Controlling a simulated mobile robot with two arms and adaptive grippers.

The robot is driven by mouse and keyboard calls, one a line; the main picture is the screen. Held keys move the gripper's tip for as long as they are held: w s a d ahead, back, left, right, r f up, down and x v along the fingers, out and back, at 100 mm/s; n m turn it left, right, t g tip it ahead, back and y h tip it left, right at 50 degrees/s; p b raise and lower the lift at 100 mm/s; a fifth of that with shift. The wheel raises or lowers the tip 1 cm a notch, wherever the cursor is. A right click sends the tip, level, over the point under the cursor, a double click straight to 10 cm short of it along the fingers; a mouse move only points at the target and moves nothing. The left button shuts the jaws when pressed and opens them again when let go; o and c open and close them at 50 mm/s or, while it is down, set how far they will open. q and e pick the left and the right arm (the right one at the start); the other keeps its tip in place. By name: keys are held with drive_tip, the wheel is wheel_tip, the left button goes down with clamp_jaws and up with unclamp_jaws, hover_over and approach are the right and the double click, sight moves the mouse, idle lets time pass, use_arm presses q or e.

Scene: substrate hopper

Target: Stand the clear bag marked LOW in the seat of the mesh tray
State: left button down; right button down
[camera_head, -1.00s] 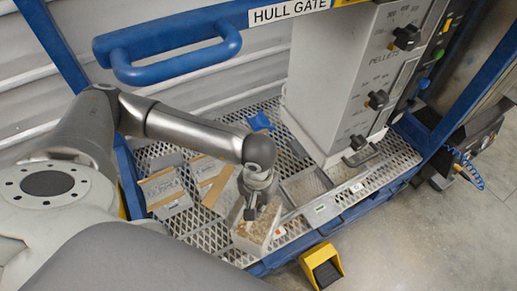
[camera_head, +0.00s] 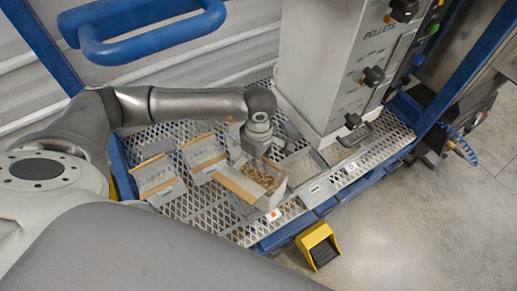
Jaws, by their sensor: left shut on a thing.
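The mesh tray (camera_head: 192,213) is the grey expanded-metal deck. A framed rectangular area (camera_head: 303,164) lies on it, right of the bag, at the foot of the hopper; this looks like the seat. My right gripper is not in view.
The grey hopper (camera_head: 318,75) stands behind right. A blue handle (camera_head: 150,42) overhangs the back left. A yellow pedal (camera_head: 318,245) is on the floor in front.

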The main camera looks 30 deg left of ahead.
use_arm(q)
drive_tip(key=n, duration=0.1)
drive_tip(key=w+n, duration=0.1)
drive_tip(key=n, duration=0.1)
drive_tip(key=shift+w+a+f+n, duration=0.25)
drive_tip(key=shift+w+n, duration=0.1)
drive_tip(key=shift+n, duration=0.05)
drive_tip(key=n, duration=0.2)
drive_tip(key=w+n, duration=0.1)
drive_tip(key=shift+a+f+n+b, duration=0.25)
drive_tip(key=shift+a+n+b, duration=0.05)
drive_tip(key=n, duration=0.2)
drive_tip(key=w+n, duration=0.1)
drive_tip(key=shift+a+f, duration=0.25)
drive_tip(key=shift+a, duration=0.05)
drive_tip(key=shift+w+a+f+n, duration=0.15)
drive_tip(key=shift+w+n, duration=0.05)
drive_tip(key=shift+n, duration=0.55)
drive_tip(key=shift+w+a+f+n, duration=0.15)
drive_tip(key=shift+w+n, duration=0.05)
drive_tip(key=shift+n, duration=0.55)
drive_tip(key=shift+f+b, duration=0.15)
drive_tip(key=shift+b, duration=0.25)
